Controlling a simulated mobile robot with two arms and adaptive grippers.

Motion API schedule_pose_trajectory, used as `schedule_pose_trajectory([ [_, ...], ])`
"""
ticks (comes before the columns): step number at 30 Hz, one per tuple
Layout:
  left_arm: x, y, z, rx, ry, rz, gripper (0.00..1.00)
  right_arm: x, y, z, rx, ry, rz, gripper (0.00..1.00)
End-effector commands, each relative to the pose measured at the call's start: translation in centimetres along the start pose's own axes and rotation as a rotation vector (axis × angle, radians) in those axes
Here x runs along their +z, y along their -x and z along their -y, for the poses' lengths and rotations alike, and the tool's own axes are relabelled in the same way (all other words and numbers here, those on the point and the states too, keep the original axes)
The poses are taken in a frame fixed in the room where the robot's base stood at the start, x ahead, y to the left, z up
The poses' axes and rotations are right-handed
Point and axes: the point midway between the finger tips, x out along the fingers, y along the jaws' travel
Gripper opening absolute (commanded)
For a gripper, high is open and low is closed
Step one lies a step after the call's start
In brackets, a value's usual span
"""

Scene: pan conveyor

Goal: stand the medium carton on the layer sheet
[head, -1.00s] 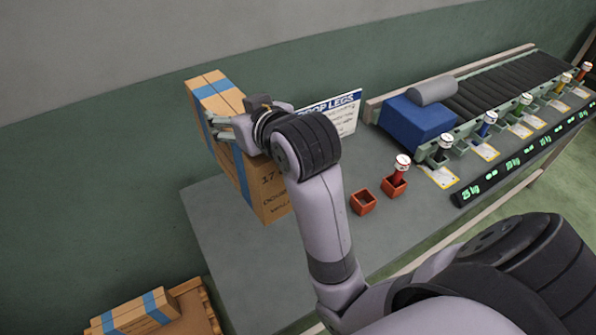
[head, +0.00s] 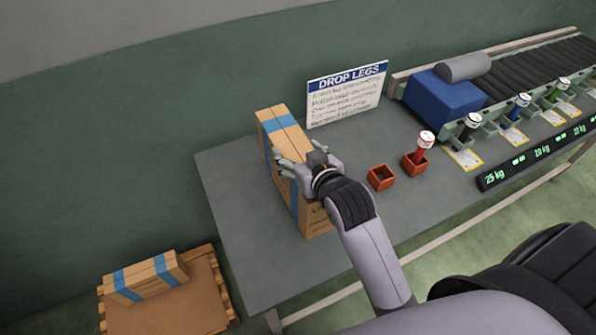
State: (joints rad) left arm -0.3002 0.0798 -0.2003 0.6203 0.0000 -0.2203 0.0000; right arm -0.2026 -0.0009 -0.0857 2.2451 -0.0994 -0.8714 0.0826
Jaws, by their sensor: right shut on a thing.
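The medium carton (head: 296,202) is a tall brown box with blue tape bands. It stands roughly upright over the left part of the grey table. My right gripper (head: 288,164) is shut on it, with its fingers at the upper part of the carton. The gripper and wrist hide part of its near side. I cannot tell whether its bottom touches the table. The layer sheet (head: 190,312) is a brown surface on the wooden pallet at the lower left, partly cut off by the picture's edge. My left gripper is out of view.
Another taped carton (head: 147,279) lies at the back of the pallet (head: 222,290); the sheet in front of it is bare.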

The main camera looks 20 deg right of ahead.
Motion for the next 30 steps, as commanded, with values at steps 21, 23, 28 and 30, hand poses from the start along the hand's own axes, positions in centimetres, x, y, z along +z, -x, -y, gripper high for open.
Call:
schedule_pose_trajectory([
  [21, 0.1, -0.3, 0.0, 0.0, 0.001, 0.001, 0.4, 5.5, -2.4, -0.1, 0.0, -0.001, -0.009, 0.05],
  [23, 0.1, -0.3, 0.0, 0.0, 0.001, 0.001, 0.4, 5.5, -2.4, -0.1, 0.0, -0.001, -0.009, 0.05],
  [28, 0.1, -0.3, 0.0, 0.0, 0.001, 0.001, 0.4, 5.7, -2.5, 0.0, 0.0, -0.001, -0.008, 0.05],
  [30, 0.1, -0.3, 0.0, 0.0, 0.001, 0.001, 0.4, 6.0, -2.5, -0.1, 0.0, -0.001, -0.001, 0.69],
])
